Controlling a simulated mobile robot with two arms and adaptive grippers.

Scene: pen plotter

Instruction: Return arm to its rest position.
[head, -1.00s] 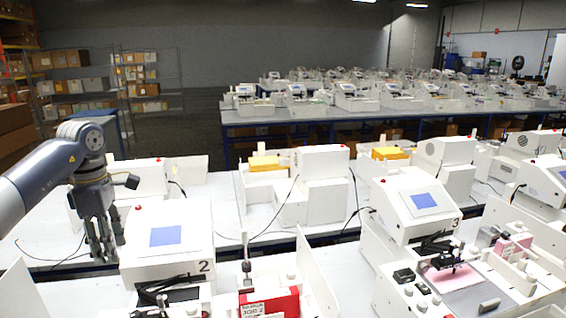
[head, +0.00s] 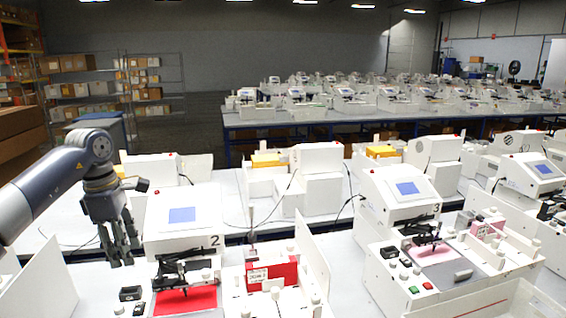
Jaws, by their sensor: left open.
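My left arm comes in from the left in the head view, and its gripper (head: 118,246) hangs down with its fingers apart and empty. It is just left of the white plotter marked 2 (head: 180,222), in front of its left side in the picture. That plotter has a blue screen (head: 182,215), a black pen mechanism (head: 183,268) and a red sheet (head: 186,300) beneath it. I cannot tell how far the gripper is from the machine. My right gripper is not in view.
Plotter 3 (head: 400,200) stands to the right with a pink sheet (head: 432,252). A red block (head: 272,273) sits in the white station beside plotter 2. White upright panels (head: 312,268) divide the bench. More machines stand on tables behind, with shelves (head: 150,92) at the back left.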

